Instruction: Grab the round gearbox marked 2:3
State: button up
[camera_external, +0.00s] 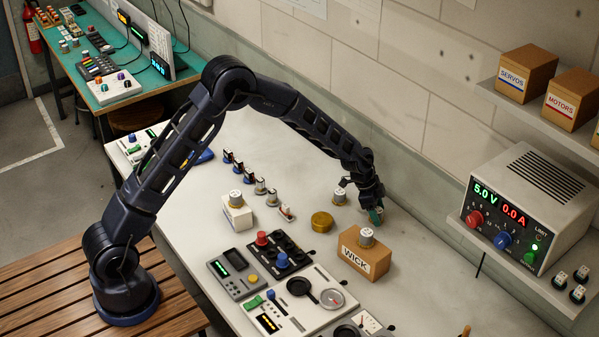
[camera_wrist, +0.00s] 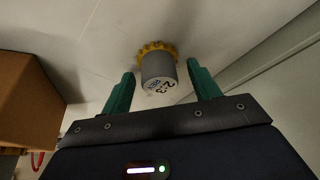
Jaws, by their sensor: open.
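A round grey gearbox (camera_wrist: 158,75) with a pale face marked 2:3 shows in the wrist view, with a yellow toothed ring at its far end. The mark appears turned around. My gripper (camera_wrist: 160,67) is open, its green fingers on either side of the gearbox in the picture. No contact with it shows. In the external view my gripper (camera_external: 376,213) is low over the bench near the wall, just right of a small round grey gearbox (camera_external: 339,196), which seems to be the same one. Its mark is too small to read there.
A cardboard box labelled WICK (camera_external: 362,260) with another round gearbox (camera_external: 366,237) on top stands in front of my gripper. A yellow round tin (camera_external: 321,222) and a white block (camera_external: 236,215) bearing a round part are farther left. The wall runs close behind.

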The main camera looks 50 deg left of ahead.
jog(key=c, duration=0.9)
